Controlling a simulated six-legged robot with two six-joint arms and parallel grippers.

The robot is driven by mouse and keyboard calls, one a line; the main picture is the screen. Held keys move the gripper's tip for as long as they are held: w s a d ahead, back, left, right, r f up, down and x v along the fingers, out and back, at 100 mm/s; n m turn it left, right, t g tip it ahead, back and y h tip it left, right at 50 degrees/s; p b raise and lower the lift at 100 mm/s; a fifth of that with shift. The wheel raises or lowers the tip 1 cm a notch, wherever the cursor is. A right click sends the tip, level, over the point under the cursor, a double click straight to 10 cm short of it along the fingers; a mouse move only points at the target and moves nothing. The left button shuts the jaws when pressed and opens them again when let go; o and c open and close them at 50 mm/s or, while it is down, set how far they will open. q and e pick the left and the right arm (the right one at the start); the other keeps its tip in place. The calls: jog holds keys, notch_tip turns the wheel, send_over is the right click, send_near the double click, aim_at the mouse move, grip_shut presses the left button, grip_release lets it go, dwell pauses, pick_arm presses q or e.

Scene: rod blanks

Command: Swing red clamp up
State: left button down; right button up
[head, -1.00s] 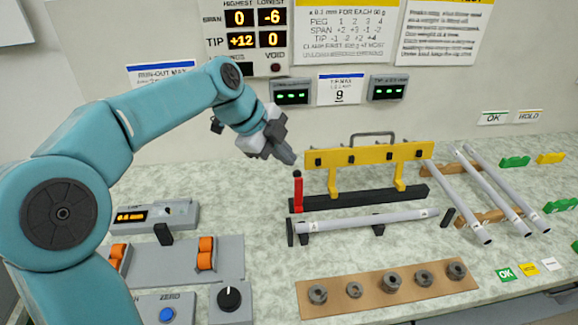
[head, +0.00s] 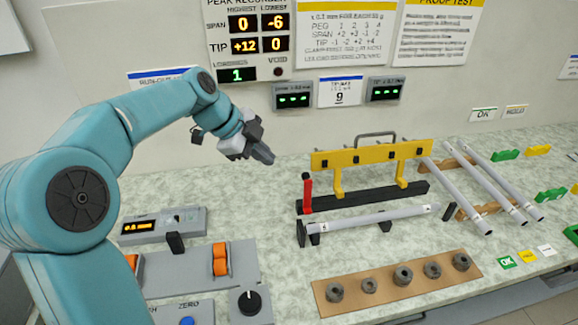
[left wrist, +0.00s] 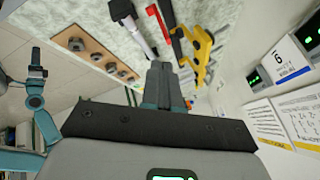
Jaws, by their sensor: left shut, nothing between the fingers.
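The red clamp (head: 307,192) stands upright at the left end of the black base bar (head: 370,198), its dark tip on top. It also shows in the left wrist view (left wrist: 158,22), beyond my fingers. My left gripper (head: 266,157) is shut and empty, up and to the left of the clamp and apart from it. Its fingers also show in the left wrist view (left wrist: 160,75). A teal arm of mine with a small gripper-like end (left wrist: 37,70) shows at the left of that view, too small to read its jaws.
A grey rod (head: 370,219) lies on supports before the base bar. A yellow rack (head: 372,155) with a handle stands behind it. Several rods (head: 490,180) lie to the right. A brown board (head: 395,284) with ring weights is in front. A grey console (head: 165,226) sits at left.

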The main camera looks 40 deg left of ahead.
pick_arm(q)
send_near(305, 179)
notch_tip(305, 179, down, 3)
jog(key=s+d, duration=0.1)
jog(key=d, duration=0.1)
jog(key=w, duration=0.1)
jog(key=w+f+p, duration=0.1)
jog(key=w+p, duration=0.1)
jog(key=shift+w+a+f, duration=0.2)
jog(key=shift+w+f, duration=0.1)
jog(key=shift+w, duration=0.05)
pick_arm(e)
notch_tip(305, 179, up, 2)
jog(key=shift+w+d+r, duration=0.1)
jog(key=shift+d+r, duration=0.05)
pick_arm(q)
jog(key=shift+f, duration=0.1)
pick_arm(e)
jog(key=shift+w, duration=0.1)
